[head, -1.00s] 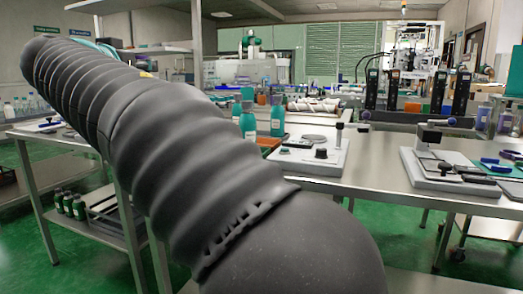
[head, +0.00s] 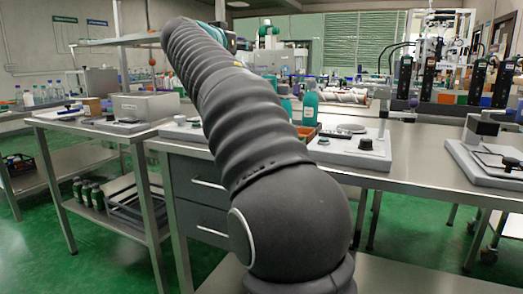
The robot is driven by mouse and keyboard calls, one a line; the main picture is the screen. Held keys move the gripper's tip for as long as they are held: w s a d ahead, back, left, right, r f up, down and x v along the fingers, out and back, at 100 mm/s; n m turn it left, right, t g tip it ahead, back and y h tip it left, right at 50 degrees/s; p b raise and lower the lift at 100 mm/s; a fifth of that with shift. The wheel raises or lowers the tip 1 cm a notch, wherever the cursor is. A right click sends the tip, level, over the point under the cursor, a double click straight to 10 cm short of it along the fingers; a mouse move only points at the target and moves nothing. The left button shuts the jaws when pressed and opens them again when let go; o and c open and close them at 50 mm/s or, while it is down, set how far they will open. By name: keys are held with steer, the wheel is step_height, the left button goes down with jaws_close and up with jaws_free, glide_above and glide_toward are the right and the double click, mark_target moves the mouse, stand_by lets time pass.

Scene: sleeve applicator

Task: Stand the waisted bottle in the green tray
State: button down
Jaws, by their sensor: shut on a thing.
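My arm (head: 245,130) rises through the middle of the head view and leans away to the upper left. My gripper is hidden behind the far end of the arm, so I cannot see its fingers or anything in them. A teal bottle with a white label (head: 310,106) stands on the workbench just right of my arm. Another teal bottle (head: 286,103) stands beside it, partly covered by the arm. I cannot tell whether either is the waisted bottle. I cannot make out a green tray.
The steel workbench (head: 420,150) carries a white-based device (head: 350,150) and another fixture (head: 485,155) at right. A side table (head: 90,128) stands at left, with several dark bottles (head: 88,193) on its lower shelf. Green floor (head: 35,240) is open at lower left.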

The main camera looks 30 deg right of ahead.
steer(key=w+d+f+b, duration=0.1)
steer(key=d+f+b, duration=0.2)
steer(key=f, duration=0.7)
steer(key=shift+w+d+g, duration=0.15)
steer(key=shift+w+g, duration=0.1)
steer(key=shift+g, duration=0.05)
steer(key=shift+f+b, duration=0.25)
steer(key=shift+b, duration=0.25)
steer(key=c, duration=0.8)
jaws_free()
steer(key=shift+r, duration=0.15)
steer(key=b+v, duration=0.1)
steer(key=v, duration=1.1)
steer(key=shift+b, duration=0.4)
